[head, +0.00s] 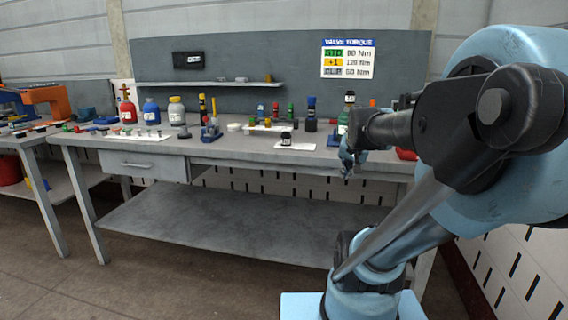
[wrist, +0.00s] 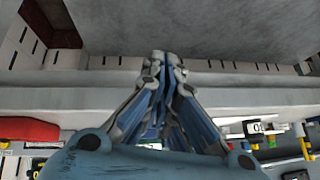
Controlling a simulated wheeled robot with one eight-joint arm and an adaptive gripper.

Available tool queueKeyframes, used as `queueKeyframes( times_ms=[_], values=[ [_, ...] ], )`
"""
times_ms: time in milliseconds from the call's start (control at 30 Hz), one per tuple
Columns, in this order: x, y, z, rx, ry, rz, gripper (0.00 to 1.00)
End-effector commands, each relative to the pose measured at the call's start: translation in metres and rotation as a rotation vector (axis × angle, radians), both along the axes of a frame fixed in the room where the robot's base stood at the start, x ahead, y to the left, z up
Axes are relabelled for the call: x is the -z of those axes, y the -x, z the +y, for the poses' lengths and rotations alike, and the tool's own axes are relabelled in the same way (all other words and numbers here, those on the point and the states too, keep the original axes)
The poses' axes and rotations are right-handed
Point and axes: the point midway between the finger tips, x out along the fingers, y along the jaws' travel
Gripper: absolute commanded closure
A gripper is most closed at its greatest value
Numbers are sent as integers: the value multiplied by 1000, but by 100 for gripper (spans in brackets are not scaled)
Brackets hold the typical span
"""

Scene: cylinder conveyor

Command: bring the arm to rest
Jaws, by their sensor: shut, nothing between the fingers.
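My gripper (head: 348,168) is at the front edge of the workbench (head: 225,150) in the head view, at the right part of the bench, with its fingers pointing down. In the wrist view my gripper (wrist: 165,62) shows both blue-grey fingers brought together at the tips, with nothing between them. The pale band of the bench edge (wrist: 60,100) runs across behind the fingers. My arm fills the right side of the head view, bent at its joints. Whether the fingers touch the bench edge cannot be told.
A lower shelf (head: 230,220) lies under the bench. The floor in front is clear.

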Motion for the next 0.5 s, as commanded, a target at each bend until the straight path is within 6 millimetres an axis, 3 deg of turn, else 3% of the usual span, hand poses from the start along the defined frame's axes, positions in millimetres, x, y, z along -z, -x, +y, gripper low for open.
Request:
queueKeyframes(
  times_ms=[267, 500],
  values=[
    [24, 27, 24, -293, 198, -1, 100],
    [75, 91, 22, -301, 168, 184, 100]
  ],
)
